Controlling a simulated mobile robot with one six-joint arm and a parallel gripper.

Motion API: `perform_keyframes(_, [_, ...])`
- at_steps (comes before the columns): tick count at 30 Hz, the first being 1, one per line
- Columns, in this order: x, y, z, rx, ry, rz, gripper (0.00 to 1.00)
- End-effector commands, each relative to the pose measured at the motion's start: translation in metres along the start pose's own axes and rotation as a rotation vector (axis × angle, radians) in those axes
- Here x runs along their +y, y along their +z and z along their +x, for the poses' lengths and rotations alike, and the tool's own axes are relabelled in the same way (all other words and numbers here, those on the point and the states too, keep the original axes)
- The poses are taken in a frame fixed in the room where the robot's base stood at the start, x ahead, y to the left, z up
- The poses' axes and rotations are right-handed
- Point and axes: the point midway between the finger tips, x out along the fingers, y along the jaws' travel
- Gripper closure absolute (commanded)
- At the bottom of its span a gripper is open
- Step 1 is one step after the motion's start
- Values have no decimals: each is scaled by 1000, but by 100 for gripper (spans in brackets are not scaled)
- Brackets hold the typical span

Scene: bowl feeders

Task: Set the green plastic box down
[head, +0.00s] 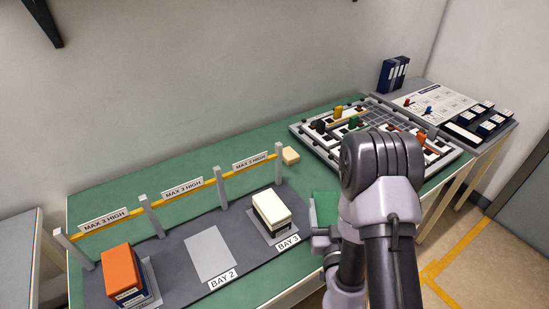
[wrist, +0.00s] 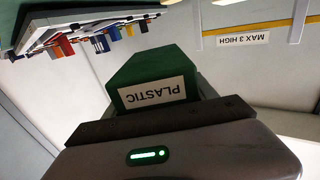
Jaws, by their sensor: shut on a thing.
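The green plastic box (wrist: 152,80) fills the middle of the wrist view, with a white label reading PLASTIC that appears upside down. My gripper (wrist: 170,118) is shut on it. In the head view a green patch that looks like the box (head: 326,207) shows just left of my arm, right of Bay 3. My arm hides most of it and much of the gripper there. I cannot tell how high the box is above the surface.
Bay 2's grey pad (head: 209,253) is empty. An orange-topped stack (head: 123,272) stands left of it, and a cream-topped stack (head: 270,212) stands in Bay 3. A yellow rail with posts (head: 180,195) runs behind. A small tan block (head: 291,156) lies near the rail's right end.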

Motion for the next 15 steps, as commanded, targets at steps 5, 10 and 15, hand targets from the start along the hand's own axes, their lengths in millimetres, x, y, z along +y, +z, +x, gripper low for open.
perform_keyframes(5, [-67,-4,-10,-2,-172,-4,88])
perform_keyframes(10, [-148,-8,-35,-1,-388,-3,88])
perform_keyframes(15, [-200,-9,-62,-1,-539,-1,88])
